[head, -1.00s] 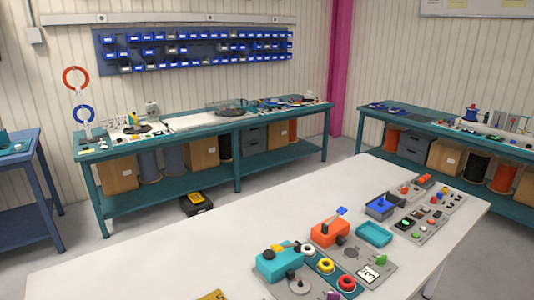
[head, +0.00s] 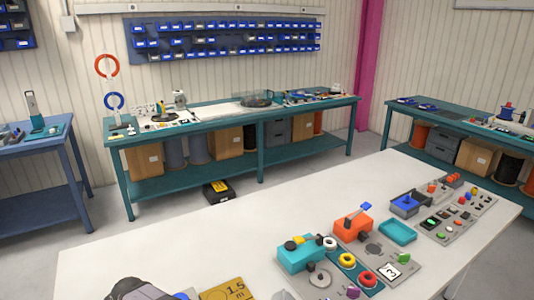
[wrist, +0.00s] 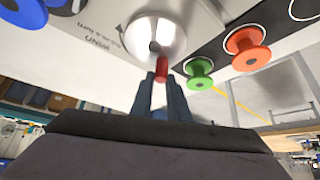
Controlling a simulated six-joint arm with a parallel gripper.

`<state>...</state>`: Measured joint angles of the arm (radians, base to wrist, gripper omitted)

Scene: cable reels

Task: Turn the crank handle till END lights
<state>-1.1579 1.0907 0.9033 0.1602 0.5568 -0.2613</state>
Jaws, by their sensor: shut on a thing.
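The crank shows in the wrist view as a round silver disc (wrist: 170,32) on a light panel with printed lettering, partly readable as WIND. Its red handle knob (wrist: 162,64) stands out from the disc's lower edge. My gripper (wrist: 158,80) has its two dark fingers on either side of the red knob and is shut on it. I cannot make out an END light in either view. The crank and the fingers do not show in the head view.
Beside the crank are a green spool (wrist: 199,75), an orange spool (wrist: 247,49) and a blue round part (wrist: 22,12). On the white table (head: 215,235) stand an orange box (head: 352,227), a teal box (head: 300,258) and a yellow 1.5 m plate (head: 228,292).

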